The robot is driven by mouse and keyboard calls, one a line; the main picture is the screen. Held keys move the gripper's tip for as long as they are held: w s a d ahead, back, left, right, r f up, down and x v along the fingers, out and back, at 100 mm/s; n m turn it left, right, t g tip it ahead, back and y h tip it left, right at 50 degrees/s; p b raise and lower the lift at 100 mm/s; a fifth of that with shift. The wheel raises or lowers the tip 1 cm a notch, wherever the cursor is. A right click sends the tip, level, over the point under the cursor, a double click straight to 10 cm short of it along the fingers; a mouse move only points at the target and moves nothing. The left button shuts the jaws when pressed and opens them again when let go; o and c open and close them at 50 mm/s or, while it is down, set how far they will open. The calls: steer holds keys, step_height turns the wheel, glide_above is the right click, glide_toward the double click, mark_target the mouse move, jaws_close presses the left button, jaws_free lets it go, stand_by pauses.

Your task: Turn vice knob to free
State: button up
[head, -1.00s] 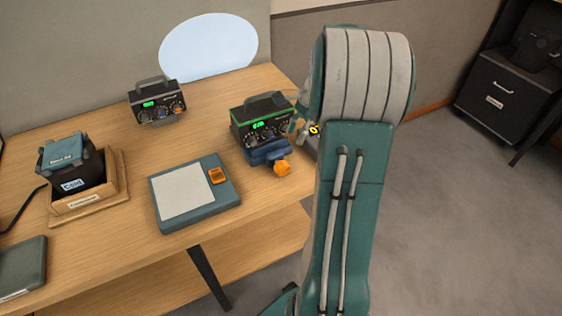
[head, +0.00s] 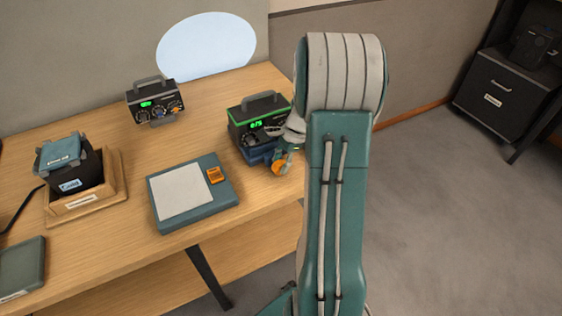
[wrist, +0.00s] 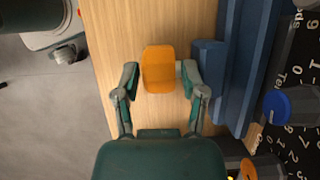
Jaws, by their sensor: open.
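The orange vice knob (head: 279,167) sits at the front of the blue vice (head: 262,152), near the table's front edge. A black box with a green display (head: 259,119) stands in the vice. In the wrist view the orange knob (wrist: 159,69) lies between the tips of my gripper (wrist: 160,80), and the blue vice (wrist: 232,70) is to its right. My gripper is open, with one finger on each side of the knob. The right fingertip is close to the knob's shaft; I cannot tell if it touches. In the head view my gripper (head: 287,150) partly hides the box and vice.
A grey-teal scale (head: 222,195) with an orange button lies left of the vice. A second box with dials (head: 155,100) stands behind it. A black device in a wooden tray (head: 118,190) is at the left.

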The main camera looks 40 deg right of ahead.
jaws_close()
steer(key=shift+a+h, duration=0.1)
steer(key=shift+h, duration=0.2)
steer(key=shift+w+a+r+g+h, duration=0.15)
steer(key=shift+a+g+h, duration=0.15)
steer(key=shift+h, duration=0.5)
steer(key=h, duration=0.3)
steer(key=shift+w+a+g, duration=0.1)
steer(key=shift+a+g, duration=0.15)
steer(key=shift+g, duration=0.05)
steer(key=h, duration=0.3)
steer(key=shift+a+f+g, duration=0.3)
steer(key=shift+f+g, duration=0.05)
steer(key=shift+g, duration=0.05)
steer(key=shift+w+a+f+g+h, duration=0.1)
steer(key=shift+f+g+h, duration=0.05)
steer(key=shift+h, duration=0.6)
steer(key=shift+a+f+g+h, duration=0.1)
steer(key=shift+g+h, duration=0.05)
steer(key=shift+h, duration=0.6)
